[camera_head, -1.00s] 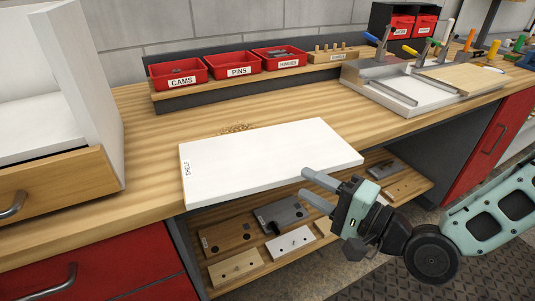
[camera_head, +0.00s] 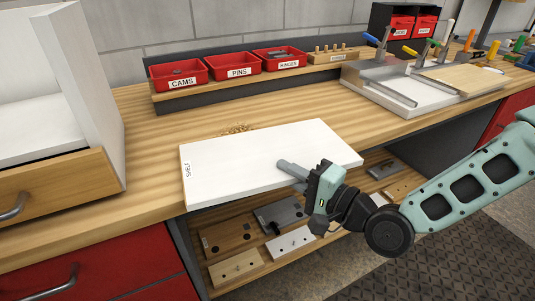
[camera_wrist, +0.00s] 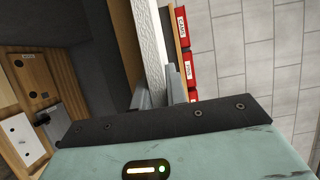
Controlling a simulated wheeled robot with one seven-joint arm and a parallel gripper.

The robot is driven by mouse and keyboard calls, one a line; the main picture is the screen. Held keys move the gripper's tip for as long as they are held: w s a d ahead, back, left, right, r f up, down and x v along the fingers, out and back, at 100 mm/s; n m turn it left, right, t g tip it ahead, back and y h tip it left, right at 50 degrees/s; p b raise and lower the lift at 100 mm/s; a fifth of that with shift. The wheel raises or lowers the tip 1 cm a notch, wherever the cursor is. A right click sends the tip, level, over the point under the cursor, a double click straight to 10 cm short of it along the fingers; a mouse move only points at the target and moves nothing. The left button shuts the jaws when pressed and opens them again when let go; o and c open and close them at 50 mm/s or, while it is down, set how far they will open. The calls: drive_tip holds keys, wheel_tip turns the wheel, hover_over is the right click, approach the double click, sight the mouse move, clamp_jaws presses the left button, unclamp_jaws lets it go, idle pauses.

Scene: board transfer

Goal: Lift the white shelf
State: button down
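The white shelf (camera_head: 245,160) is a flat board marked SHELF at its left end. The other finger is mostly hidden below the board. In the wrist view, the shelf's edge (camera_wrist: 150,40) runs between the two fingers of my gripper (camera_wrist: 159,92). I cannot tell whether they press on it.
The workbench (camera_head: 140,205) is clear left of the shelf. A white cabinet part (camera_head: 90,75) stands at the far left. Red bins (camera_head: 177,77) line the back. A metal fixture (camera_head: 400,95) stands back right. A lower ledge (camera_head: 215,225) under the shelf holds several small blocks.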

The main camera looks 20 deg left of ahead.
drive_tip(key=shift+r, duration=0.15)
wheel_tip(320, 180, up, 10)
drive_tip(key=shift+r+p, duration=0.25)
drive_tip(key=shift+p, duration=0.55)
wheel_tip(320, 180, up, 5)
drive_tip(key=p, duration=0.4)
drive_tip(key=shift+r, duration=0.2)
